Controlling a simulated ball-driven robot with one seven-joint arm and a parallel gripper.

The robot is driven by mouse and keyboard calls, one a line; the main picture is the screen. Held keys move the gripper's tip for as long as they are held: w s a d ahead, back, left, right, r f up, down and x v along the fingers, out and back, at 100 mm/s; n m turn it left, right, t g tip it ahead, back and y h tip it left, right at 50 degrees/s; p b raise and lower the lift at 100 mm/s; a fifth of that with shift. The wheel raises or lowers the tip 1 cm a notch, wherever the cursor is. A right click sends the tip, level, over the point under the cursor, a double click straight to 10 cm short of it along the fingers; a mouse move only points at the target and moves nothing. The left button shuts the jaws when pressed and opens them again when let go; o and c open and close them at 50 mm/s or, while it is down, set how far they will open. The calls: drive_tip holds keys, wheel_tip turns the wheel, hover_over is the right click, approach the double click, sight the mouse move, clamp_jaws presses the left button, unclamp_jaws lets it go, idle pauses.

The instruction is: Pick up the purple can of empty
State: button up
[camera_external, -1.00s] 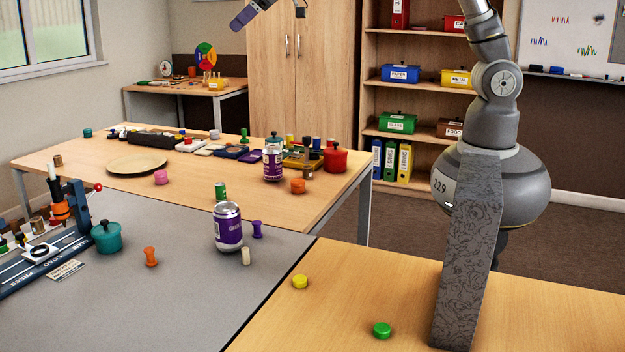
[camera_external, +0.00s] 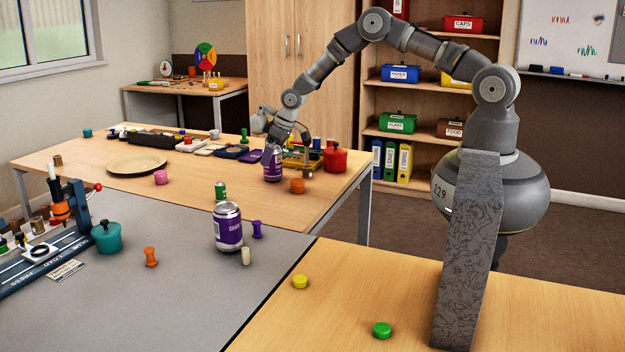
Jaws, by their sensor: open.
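Two purple cans are in view. One purple can (camera_external: 228,228) with a silver top stands upright near the grey tabletop's back edge, with no gripper near it. The other purple can (camera_external: 272,166) stands upright on the wooden table behind. My gripper (camera_external: 288,152) is open and low at this back can, with a finger reaching down on its right. The gripper covers the can's top, so I cannot tell whether the fingers touch it.
An orange piece (camera_external: 297,186) and a red pot (camera_external: 335,158) stand close right of the back can. A green cylinder (camera_external: 220,191), a purple spool (camera_external: 257,229) and a cream peg (camera_external: 246,256) are near the front can. A round plate (camera_external: 137,164) lies left.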

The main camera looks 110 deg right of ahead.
drive_tip(key=shift+w+f, duration=0.2)
drive_tip(key=shift+f, duration=0.15)
drive_tip(key=c, duration=1.3)
drive_tip(key=shift+c, duration=0.3)
drive_tip(key=shift+r, duration=0.15)
